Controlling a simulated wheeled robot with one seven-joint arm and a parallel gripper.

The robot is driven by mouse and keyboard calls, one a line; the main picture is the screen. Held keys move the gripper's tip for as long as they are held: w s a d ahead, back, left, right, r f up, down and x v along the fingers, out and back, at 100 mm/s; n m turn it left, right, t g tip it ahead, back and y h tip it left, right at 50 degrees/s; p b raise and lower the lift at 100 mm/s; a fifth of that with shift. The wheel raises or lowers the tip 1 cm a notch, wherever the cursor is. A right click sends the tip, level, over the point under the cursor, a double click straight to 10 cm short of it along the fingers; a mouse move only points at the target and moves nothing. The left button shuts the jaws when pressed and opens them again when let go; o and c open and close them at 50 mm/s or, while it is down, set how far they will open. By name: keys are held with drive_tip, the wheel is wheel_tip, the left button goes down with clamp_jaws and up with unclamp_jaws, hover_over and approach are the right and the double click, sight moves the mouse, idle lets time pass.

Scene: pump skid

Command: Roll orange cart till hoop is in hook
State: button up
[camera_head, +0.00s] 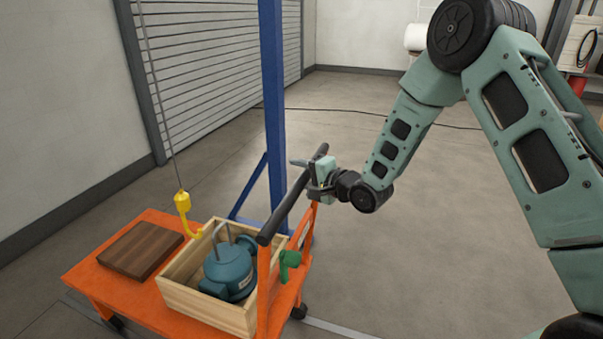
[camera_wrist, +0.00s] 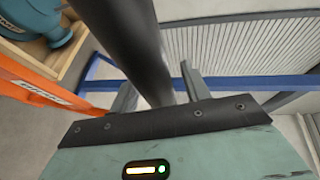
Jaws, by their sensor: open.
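The orange cart (camera_head: 135,293) stands at the lower left with a black push bar (camera_head: 284,210) on its near right side. My gripper (camera_head: 308,178) is at the bar's far end. In the wrist view the bar (camera_wrist: 137,45) passes between my gripper's two open fingers (camera_wrist: 158,92), which are not closed on it. A blue-green pump (camera_head: 229,268) sits in a wooden crate on the cart, with a grey hoop (camera_head: 218,236) on top. A yellow hook (camera_head: 184,206) hangs on a cable just left of the hoop. They look apart, though depth is hard to judge.
A brown wooden block (camera_head: 141,249) lies on the cart left of the crate (camera_head: 207,308). A blue post (camera_head: 273,100) with braces stands behind the cart. A green part (camera_head: 289,262) is on the cart's handle frame. A dark cable crosses the otherwise clear floor.

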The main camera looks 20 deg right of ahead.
clamp_jaws()
drive_tip(key=w+a+b, duration=0.2)
drive_tip(key=w+a, duration=0.5)
drive_tip(key=a, duration=0.2)
drive_tip(key=shift+a, duration=0.3)
unclamp_jaws()
